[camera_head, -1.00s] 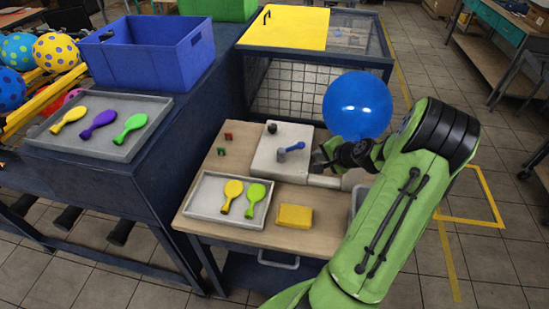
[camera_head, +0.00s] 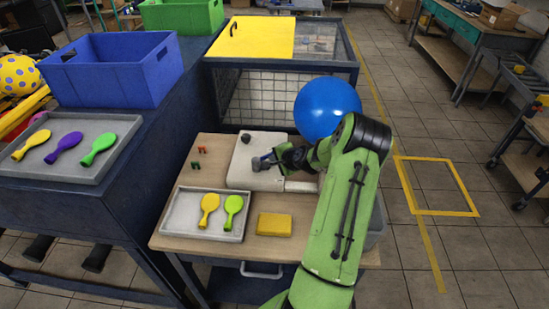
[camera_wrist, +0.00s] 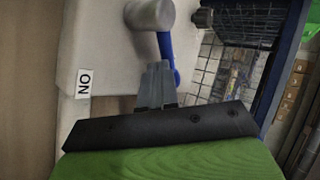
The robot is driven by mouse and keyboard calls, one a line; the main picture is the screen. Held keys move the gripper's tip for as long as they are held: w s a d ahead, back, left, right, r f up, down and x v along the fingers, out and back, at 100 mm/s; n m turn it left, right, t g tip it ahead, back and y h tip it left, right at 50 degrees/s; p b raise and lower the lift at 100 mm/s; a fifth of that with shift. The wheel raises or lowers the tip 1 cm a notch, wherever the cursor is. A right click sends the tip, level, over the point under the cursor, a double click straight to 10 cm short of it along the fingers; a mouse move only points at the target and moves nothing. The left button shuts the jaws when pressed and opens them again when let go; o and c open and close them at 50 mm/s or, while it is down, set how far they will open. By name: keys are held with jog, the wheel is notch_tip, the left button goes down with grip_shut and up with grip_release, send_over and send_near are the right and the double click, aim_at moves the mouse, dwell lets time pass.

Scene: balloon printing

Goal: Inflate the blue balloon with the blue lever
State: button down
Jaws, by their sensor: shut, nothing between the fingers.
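The blue balloon (camera_head: 327,107) is large and round, at the right end of the white machine (camera_head: 243,172) on the wooden table. My arm hides its lower part. The blue lever (camera_wrist: 166,57) hangs from a grey round knob (camera_wrist: 150,14) in the wrist view. In the head view my gripper (camera_head: 266,160) is at the lever and mostly hides it. In the wrist view my gripper (camera_wrist: 158,82) is shut and empty, its fingertips close against or beside the lever's end. I cannot tell whether they touch.
A grey tray (camera_head: 172,227) with a yellow and a green balloon and a yellow block (camera_head: 274,224) are on the table front. A black knob (camera_head: 246,138) is on the machine. A wire-mesh cage (camera_head: 256,101) stands behind. Another tray (camera_head: 88,172) and a blue bin (camera_head: 105,75) are at left.

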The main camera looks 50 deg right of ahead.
jog(key=shift+w, duration=0.2)
jog(key=shift+d, duration=0.1)
jog(key=shift+w+d+n+y, duration=0.1)
jog(key=shift+d+n+y, duration=0.05)
jog(key=shift+n+y, duration=0.6)
jog(key=shift+b, duration=0.3)
jog(key=shift+w+d+f+n+y, duration=0.1)
jog(key=shift+w+d+n+y, duration=0.05)
jog(key=shift+n+y, duration=0.55)
jog(key=shift+w+d+n+b, duration=0.25)
jog(key=shift+w+d+b, duration=0.05)
jog(key=shift+w+b, duration=0.25)
jog(key=n+y, duration=0.1)
jog(key=w+n+y, duration=0.1)
jog(key=shift+w+d+n+y, duration=0.15)
jog(key=shift+d+n+y, duration=0.2)
jog(key=shift+n, duration=0.05)
jog(key=shift+w+d+b, duration=0.1)
jog(key=shift+w+b, duration=0.25)
jog(key=shift+w, duration=0.85)
